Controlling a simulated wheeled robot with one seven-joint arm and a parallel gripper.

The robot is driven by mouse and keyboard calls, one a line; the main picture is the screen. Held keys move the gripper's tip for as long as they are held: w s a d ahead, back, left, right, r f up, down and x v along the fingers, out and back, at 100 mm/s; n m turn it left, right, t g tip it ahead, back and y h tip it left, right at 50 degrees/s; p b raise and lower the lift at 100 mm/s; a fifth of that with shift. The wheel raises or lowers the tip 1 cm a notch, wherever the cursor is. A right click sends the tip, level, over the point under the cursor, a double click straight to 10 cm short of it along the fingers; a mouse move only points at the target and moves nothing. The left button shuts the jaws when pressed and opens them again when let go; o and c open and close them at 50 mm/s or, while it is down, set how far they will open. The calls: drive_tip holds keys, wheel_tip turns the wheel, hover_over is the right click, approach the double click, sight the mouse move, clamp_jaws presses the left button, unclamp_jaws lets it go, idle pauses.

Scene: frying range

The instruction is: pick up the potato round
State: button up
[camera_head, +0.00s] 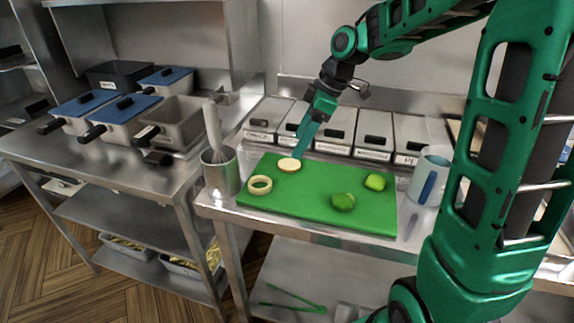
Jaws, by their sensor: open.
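The potato round (289,164) is a pale flat disc near the back edge of the green cutting board (310,211). My gripper (299,153) points down at it from above and behind, with its teal fingers just at the disc's right rear edge. The gripper is open. The fingers overlap in this view, so I cannot tell whether they touch the round or straddle it.
A metal pot with a whisk (219,173) stands left, a pale jug (430,176) right. Lidded metal bins (334,133) line the back.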

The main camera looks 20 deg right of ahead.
sight(290, 163)
drive_tip(key=shift+s+x, duration=0.2)
drive_tip(key=shift+x, duration=1.3)
drive_tip(key=shift+s+x, duration=0.2)
drive_tip(key=shift+x, duration=1.3)
drive_tip(key=shift+f, duration=0.1)
drive_tip(key=c, duration=0.9)
